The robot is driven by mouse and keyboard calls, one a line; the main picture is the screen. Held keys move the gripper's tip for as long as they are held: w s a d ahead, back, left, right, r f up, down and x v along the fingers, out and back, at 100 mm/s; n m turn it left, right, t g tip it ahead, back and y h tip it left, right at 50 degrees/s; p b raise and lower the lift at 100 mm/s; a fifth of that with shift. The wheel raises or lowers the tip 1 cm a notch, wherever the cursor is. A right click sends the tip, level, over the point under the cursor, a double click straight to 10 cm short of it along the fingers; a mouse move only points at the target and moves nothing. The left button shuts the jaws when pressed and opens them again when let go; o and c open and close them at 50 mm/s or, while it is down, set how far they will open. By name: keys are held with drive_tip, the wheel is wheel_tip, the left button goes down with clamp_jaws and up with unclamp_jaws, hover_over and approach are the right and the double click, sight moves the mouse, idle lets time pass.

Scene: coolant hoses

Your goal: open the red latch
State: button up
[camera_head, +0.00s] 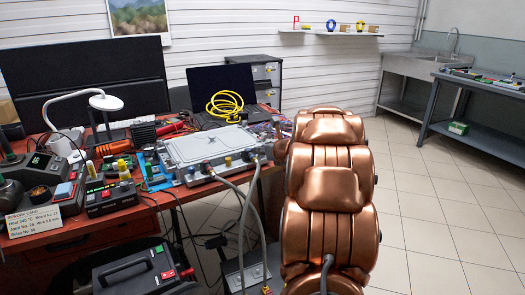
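A pale grey metal box (208,146) with a flat lid lies on the red-brown desk. Grey hoses (243,215) run from its front right side down to a grey unit (247,272) below the desk edge. A small red and yellow part (267,290) shows at the lower hose end, at the bottom edge of the picture. It is too small to tell whether it is the red latch, or whether it is open or shut. My copper-coloured arm fills the centre right and hides what is behind it. My gripper's fingers cannot be made out.
The desk (75,235) is crowded with a lamp (105,103), instruments, a laptop (222,95) and a yellow cable (225,106). A black case (137,272) with a handle stands low in front. A sink (408,66) and workbench (480,90) stand right. The tiled floor (430,215) there is clear.

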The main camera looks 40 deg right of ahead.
drive_tip(key=shift+a, duration=0.1)
clamp_jaws()
drive_tip(key=n+y+p, duration=0.1)
drive_tip(key=p, duration=0.4)
drive_tip(key=shift+r, duration=0.25)
drive_tip(key=n+y+p, duration=0.1)
drive_tip(key=p, duration=0.5)
drive_tip(key=shift+d+f+y, duration=0.1)
drive_tip(key=shift+d+y, duration=0.1)
drive_tip(key=shift+y, duration=0.2)
drive_tip(key=n+y+p, duration=0.1)
drive_tip(key=p, duration=0.3)
drive_tip(key=shift+d+n, duration=0.1)
drive_tip(key=shift+n, duration=0.2)
drive_tip(key=shift+y+p, duration=0.3)
drive_tip(key=shift+p, duration=0.1)
drive_tip(key=n+y+p, duration=0.1)
drive_tip(key=p, duration=0.2)
drive_tip(key=shift+d+n+y, duration=0.15)
drive_tip(key=shift+n+y, duration=0.25)
drive_tip(key=shift+d+f+n+g+y+p, duration=0.15)
drive_tip(key=shift+n+g+y+p, duration=0.15)
drive_tip(key=shift+n+y+p, duration=0.8)
drive_tip(key=shift+p, duration=0.3)
